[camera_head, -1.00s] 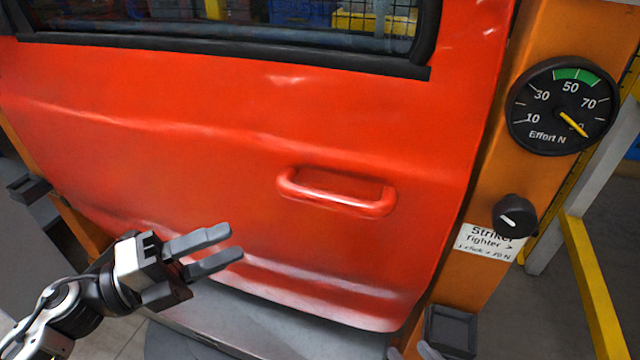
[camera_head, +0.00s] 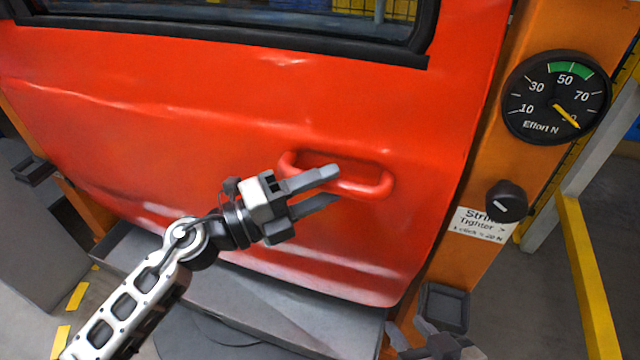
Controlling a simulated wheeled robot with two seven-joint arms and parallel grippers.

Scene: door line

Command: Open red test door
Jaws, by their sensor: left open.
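The red test door (camera_head: 150,135) fills the middle of the head view and looks shut against the orange frame. Its red handle (camera_head: 372,182) is a horizontal bar on the door's right half. My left gripper (camera_head: 335,187) is open, with its two fingers pointing right. It overlaps the left and lower part of the handle in the picture; nothing is between its fingers that I can make out, and I cannot tell whether it touches. My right gripper (camera_head: 432,345) shows only in part at the bottom edge, and its jaws are unclear.
An orange post (camera_head: 470,262) right of the door carries an Effort N gauge (camera_head: 556,97), its yellow needle past 70, and a black striker knob (camera_head: 506,200) above a label. A black tray (camera_head: 444,306) sits low on the post. A yellow rail (camera_head: 590,270) stands at right.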

